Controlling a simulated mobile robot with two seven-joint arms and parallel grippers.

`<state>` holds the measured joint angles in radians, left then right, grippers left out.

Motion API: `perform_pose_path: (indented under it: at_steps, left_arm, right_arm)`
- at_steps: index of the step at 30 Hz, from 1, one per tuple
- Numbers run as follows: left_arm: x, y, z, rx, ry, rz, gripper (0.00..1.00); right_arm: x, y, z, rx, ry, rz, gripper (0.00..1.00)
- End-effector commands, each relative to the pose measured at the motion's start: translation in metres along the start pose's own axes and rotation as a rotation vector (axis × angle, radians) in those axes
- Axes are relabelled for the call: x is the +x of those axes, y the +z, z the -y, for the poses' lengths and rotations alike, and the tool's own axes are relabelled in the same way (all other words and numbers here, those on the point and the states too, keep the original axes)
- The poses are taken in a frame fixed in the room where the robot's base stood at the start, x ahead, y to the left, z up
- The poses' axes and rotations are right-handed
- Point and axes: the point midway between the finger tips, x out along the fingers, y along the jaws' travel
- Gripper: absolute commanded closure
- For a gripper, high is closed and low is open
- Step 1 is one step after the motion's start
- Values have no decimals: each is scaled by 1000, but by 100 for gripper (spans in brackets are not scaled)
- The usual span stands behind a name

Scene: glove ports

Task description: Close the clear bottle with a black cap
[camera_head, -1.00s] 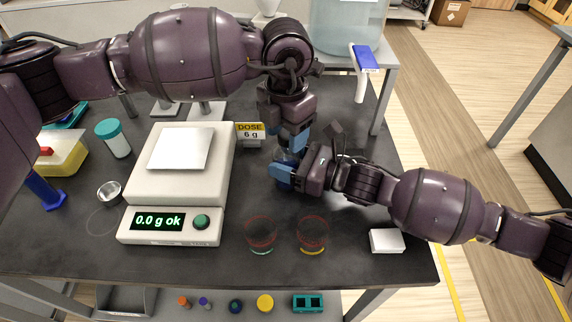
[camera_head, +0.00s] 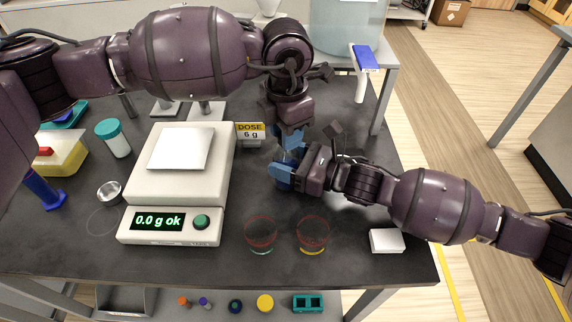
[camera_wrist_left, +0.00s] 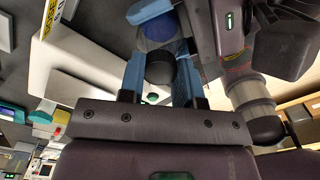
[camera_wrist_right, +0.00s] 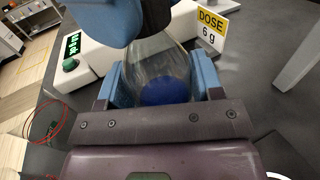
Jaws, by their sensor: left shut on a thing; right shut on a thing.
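The clear bottle (camera_wrist_right: 160,60) shows in the right wrist view between the blue fingers of my right gripper (camera_wrist_right: 162,82), which is shut on it. A blue patch is visible low in the bottle. My left gripper (camera_wrist_left: 160,75) is shut on the black cap (camera_wrist_left: 160,68), seen from above in the left wrist view. In the head view my left gripper (camera_head: 291,142) points down directly over my right gripper (camera_head: 284,174), which reaches in from the right. The cap is at the bottle's top; the fingers hide the join, so I cannot tell whether it is seated.
A white scale (camera_head: 181,180) reading 0.0 g stands left of the grippers, with a yellow dose sign (camera_head: 250,131) behind. Two clear cups (camera_head: 261,233) (camera_head: 312,233) stand in front. A white block (camera_head: 386,241) lies at the right. A teal-lidded jar (camera_head: 117,145) stands far left.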

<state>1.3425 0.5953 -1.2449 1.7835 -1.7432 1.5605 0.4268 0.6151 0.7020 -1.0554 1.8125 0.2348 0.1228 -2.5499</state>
Motion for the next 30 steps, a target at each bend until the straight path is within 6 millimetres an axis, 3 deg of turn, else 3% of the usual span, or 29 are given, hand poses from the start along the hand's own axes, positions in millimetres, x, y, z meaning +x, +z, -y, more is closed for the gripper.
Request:
perform_pose_path:
  at_steps: [5,9,10,16,25,30]
  left_arm:
    - [0,0,-1,221,2,-1,97]
    - [0,0,-1,220,2,0,97]
    - [0,0,-1,219,2,0,67]
    - [0,0,-1,218,1,0,39]
    - [-2,0,0,218,1,1,39]
    - [-18,0,-1,218,2,2,39]
  right_arm:
    - [0,0,0,0,0,0,100]
    - [0,0,0,0,0,0,100]
    - [0,0,0,0,0,0,100]
    - [0,0,0,0,0,0,100]
    - [0,0,0,0,0,0,100]
    - [0,0,0,0,0,0,100]
